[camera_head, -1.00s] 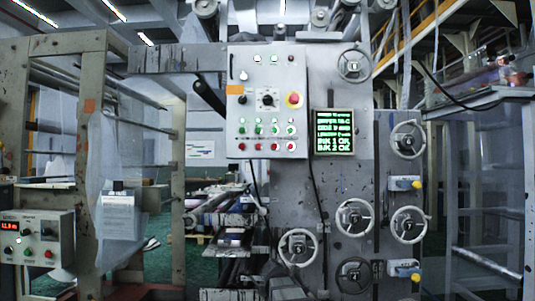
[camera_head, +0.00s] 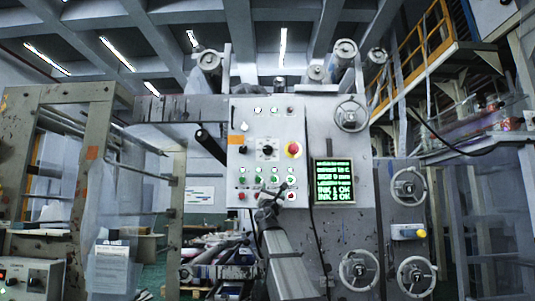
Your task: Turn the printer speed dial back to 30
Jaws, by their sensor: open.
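The printer control panel (camera_head: 240,185) is a light grey plate in the middle of the view. The black rotary dial (camera_head: 267,149) sits on a dark square plate near the panel's centre. Its scale figures and pointer are too small to read. My gripper (camera_head: 269,203) is in front of the panel's lower edge, below the dial and apart from it. It is open and empty. It covers part of the lower button row.
A red emergency button (camera_head: 293,149) on a yellow base is right of the dial. Green and red buttons (camera_head: 275,179) lie below it. A screen with green text (camera_head: 333,181) is right of the panel. Handwheels (camera_head: 409,187) stand out further right.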

